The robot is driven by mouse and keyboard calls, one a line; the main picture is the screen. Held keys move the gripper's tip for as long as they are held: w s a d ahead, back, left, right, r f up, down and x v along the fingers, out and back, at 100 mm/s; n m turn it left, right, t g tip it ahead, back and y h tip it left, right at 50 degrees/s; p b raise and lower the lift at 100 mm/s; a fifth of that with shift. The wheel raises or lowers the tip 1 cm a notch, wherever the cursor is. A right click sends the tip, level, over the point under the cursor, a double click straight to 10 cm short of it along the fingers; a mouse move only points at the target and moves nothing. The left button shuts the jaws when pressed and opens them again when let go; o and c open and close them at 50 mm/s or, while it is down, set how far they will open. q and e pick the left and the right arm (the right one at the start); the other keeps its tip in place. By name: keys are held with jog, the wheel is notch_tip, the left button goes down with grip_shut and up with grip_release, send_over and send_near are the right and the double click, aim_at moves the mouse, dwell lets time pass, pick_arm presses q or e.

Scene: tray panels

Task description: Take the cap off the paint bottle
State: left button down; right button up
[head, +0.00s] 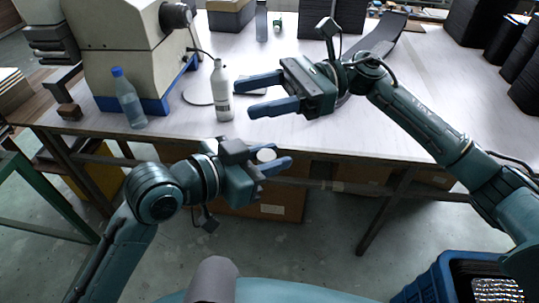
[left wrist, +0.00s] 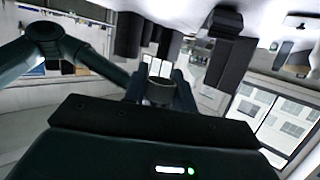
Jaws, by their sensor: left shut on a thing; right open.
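The white paint bottle (head: 223,95) stands upright on the table near its front edge, with a narrow neck at its top. My right gripper (head: 243,98) is open and empty, its fingertips just to the right of the bottle. My left gripper (head: 284,166) is in front of and below the table edge in the picture. It is shut on a small white round cap (head: 266,155). The cap also shows between the fingers in the left wrist view (left wrist: 160,92), partly hidden by them.
A clear bottle with a blue top (head: 130,104) stands at the left of the table. Behind it is a large beige machine (head: 120,50) on a blue base. Dark stacked trays (head: 475,35) stand at the back right. The table's middle right is mostly clear.

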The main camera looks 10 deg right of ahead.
jog(key=w+d+f+n+t+h, duration=0.1)
jog(key=f+n+t+h, duration=0.1)
jog(key=f+n+t, duration=0.75)
jog(key=d+f+n+t+h, duration=0.15)
jog(key=n+t, duration=0.25)
jog(key=n, duration=1)
jog(key=w+d+f+n+t+h, duration=0.1)
jog(key=f+n+t+h, duration=0.1)
jog(key=f+n+t, duration=0.75)
pick_arm(q)
jog(key=a+f+n+t+y, duration=0.3)
jog(key=a+n+y, duration=0.3)
jog(key=a, duration=0.7)
jog(key=a+f+n+t+y, duration=0.3)
jog(key=a+n+t+y, duration=0.2)
jog(key=a, duration=0.8)
jog(key=shift+s+f+n+y, duration=0.3)
jog(key=shift+n+y, duration=0.5)
jog(key=shift+y, duration=0.2)
pick_arm(e)
jog(key=s+d+f+m+g+h, duration=0.2)
jog(key=s+f+m+g+h, duration=0.2)
jog(key=s+f+m, duration=0.3)
jog(key=s+d+f+m+g+h, duration=0.2)
jog(key=s+f+m+g+h, duration=0.2)
jog(key=s+f+m, duration=0.3)
notch_tip(320, 180, down, 2)
jog(key=shift+s+d+f+m+g+h, duration=0.1)
jog(key=shift+s+d+m+g+h, duration=0.25)
jog(key=shift+s, duration=0.55)
